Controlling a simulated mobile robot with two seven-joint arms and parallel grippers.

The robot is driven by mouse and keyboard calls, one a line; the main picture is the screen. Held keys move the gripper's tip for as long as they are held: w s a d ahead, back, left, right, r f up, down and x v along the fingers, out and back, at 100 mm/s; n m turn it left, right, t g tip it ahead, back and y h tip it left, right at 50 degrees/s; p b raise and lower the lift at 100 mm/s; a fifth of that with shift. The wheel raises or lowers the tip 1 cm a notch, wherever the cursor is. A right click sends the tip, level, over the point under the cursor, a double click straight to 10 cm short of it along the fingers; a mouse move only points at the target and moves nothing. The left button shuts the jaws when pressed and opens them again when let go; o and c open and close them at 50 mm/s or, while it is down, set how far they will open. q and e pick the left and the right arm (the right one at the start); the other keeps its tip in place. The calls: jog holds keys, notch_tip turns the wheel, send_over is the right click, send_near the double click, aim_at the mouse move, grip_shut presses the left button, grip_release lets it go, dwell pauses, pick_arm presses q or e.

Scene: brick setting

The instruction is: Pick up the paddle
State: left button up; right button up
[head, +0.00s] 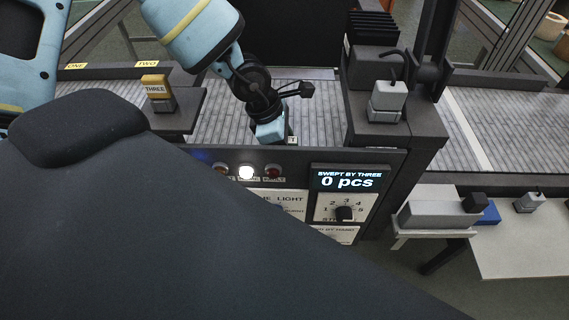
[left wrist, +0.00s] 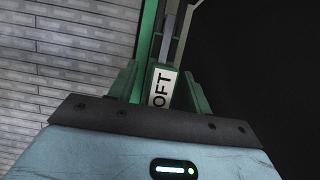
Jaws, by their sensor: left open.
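My left gripper (head: 270,138) points down at the near edge of the conveyor, just above the console. In the left wrist view its green fingers (left wrist: 160,90) stand apart, so it is open. No paddle can be made out clearly in the head view. My right gripper is not in view.
The slatted conveyor (head: 215,122) runs behind the console. The console display (head: 347,181) reads "0 pcs" above a rotary knob (head: 345,213). A large dark shape hides the lower left.

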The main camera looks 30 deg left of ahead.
pick_arm(q)
jog(key=c, duration=0.6)
grip_shut()
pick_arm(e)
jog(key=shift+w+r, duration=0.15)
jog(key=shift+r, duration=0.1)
pick_arm(q)
jog(key=shift+r, duration=0.1)
